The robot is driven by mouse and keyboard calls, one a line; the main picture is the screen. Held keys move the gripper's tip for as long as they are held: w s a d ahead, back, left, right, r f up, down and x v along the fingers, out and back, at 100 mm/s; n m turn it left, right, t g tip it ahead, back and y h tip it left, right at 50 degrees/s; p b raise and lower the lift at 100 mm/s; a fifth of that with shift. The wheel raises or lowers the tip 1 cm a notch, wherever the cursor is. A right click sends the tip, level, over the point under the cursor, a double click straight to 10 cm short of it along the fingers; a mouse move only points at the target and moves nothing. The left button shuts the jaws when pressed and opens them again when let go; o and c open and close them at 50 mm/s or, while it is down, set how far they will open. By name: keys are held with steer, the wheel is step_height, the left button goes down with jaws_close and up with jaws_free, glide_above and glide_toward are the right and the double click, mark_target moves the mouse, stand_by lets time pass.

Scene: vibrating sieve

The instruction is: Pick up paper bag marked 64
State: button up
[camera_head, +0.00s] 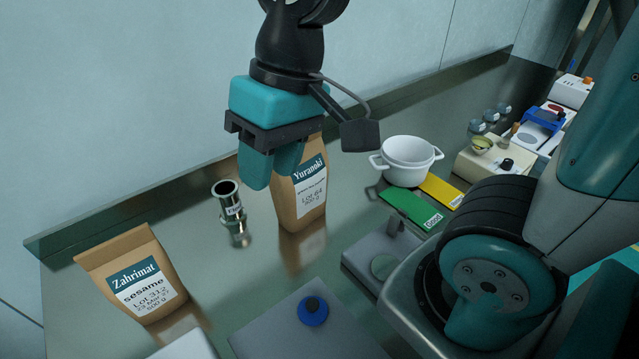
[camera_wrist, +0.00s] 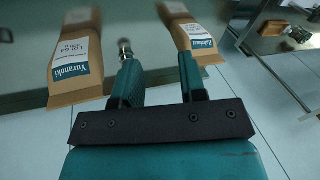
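The bag is outside the left finger there, not between the fingers.
A metal cylinder (camera_head: 232,212) stands near bag 64. A white pot (camera_head: 408,163) and green card (camera_head: 408,207) are to its right.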

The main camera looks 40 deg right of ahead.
steer(key=w+d+r+m+h+p, duration=0.1)
steer(key=w+d+r+m+h, duration=0.1)
steer(key=w+d+m, duration=0.7)
steer(key=w+d+r+m+h+p, duration=0.1)
steer(key=w+d+r+m+p, duration=0.15)
steer(key=w+d+m, duration=0.55)
steer(key=f+m, duration=0.1)
steer(key=f, duration=0.2)
steer(key=a+f+m+p, duration=0.1)
steer(key=f, duration=0.3)
steer(key=w+f+m+p, duration=0.1)
steer(key=f, duration=0.3)
steer(key=shift+a, duration=0.3)
step_height(320, 180, down, 5)
steer(key=p, duration=0.2)
steer(key=shift+s+p, duration=0.15)
steer(key=shift+p, duration=0.2)
steer(key=shift+f, duration=0.25)
steer(key=shift+f, duration=0.2)
steer(key=shift+c, duration=0.4)
jaws_close()
